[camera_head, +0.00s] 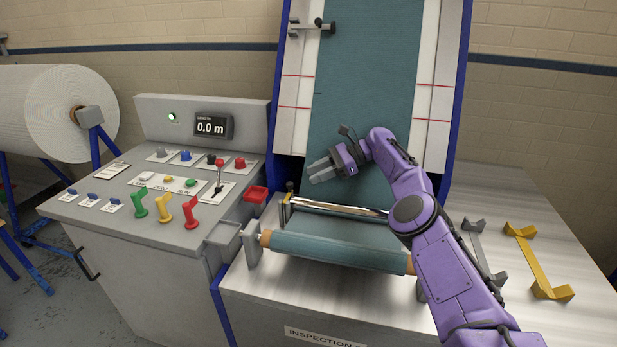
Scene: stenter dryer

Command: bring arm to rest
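My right arm, purple, comes in from the lower right and reaches across the front of the inspection machine. Its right gripper (323,170) points left in front of the teal fabric (366,85) on the sloped board, above the metal bar (340,209). Two grey fingers show with what looks like a narrow gap, but I cannot tell how far apart they are. I see nothing held between them. The arm hides part of the fabric and the right end of the roller. My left gripper is not in view.
A control console (150,215) with coloured buttons and levers stands left, its display (213,126) reading 0.0 m. A teal fabric roll (335,250) lies below the bar. A yellow handle (538,262) and a grey handle (484,252) lie right. A white roll (60,110) is far left.

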